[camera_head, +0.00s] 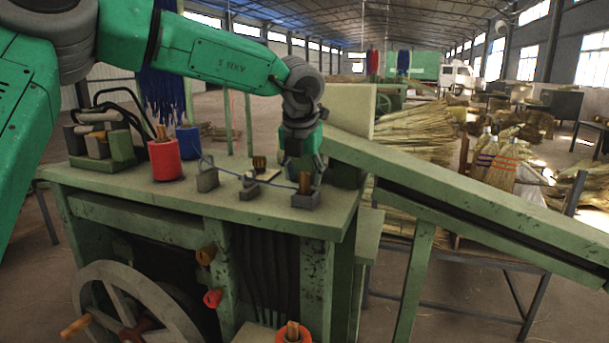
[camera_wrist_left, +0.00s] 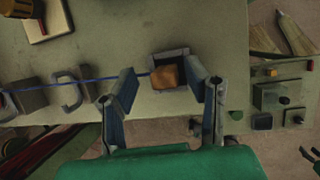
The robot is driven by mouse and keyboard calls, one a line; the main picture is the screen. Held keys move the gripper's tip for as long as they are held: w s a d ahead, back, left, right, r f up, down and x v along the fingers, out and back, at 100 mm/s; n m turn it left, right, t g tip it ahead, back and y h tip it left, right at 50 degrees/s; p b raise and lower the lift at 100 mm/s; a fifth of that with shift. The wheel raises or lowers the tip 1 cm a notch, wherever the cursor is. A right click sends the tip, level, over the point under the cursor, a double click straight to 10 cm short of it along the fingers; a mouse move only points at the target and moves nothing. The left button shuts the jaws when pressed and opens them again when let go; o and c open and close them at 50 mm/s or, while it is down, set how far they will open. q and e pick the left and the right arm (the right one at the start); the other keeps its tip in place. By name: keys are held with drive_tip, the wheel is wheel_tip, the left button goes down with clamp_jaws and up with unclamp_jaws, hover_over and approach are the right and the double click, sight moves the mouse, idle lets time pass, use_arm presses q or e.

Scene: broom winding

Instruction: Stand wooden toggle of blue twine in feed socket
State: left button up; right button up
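The wooden toggle (camera_head: 304,182) stands, looking about upright, in a grey square socket (camera_head: 305,200) near the table's right front corner. In the left wrist view the toggle (camera_wrist_left: 167,77) sits within the socket's grey rim (camera_wrist_left: 168,54); its lower end is hidden. The blue twine (camera_wrist_left: 112,77) runs from the toggle to the left, past grey guides. My left gripper (camera_wrist_left: 163,93) is open, its fingers apart on either side of the toggle with gaps visible. In the head view the left gripper (camera_head: 303,160) is just behind and above the socket. My right gripper is not in view.
Two grey guides (camera_head: 250,187) (camera_head: 207,179) stand left of the socket. A red spool (camera_head: 164,160) and a blue spool (camera_head: 188,142) stand farther left on the green table (camera_head: 130,193). A sloping green chute (camera_head: 460,192) bounds the right side.

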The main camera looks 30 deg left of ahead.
use_arm(q)
drive_tip(key=shift+d+r, duration=0.15)
drive_tip(key=shift+s+r, duration=0.1)
drive_tip(key=shift+r, duration=0.2)
drive_tip(key=v, duration=1.1)
drive_tip(key=shift+s+f, duration=0.1)
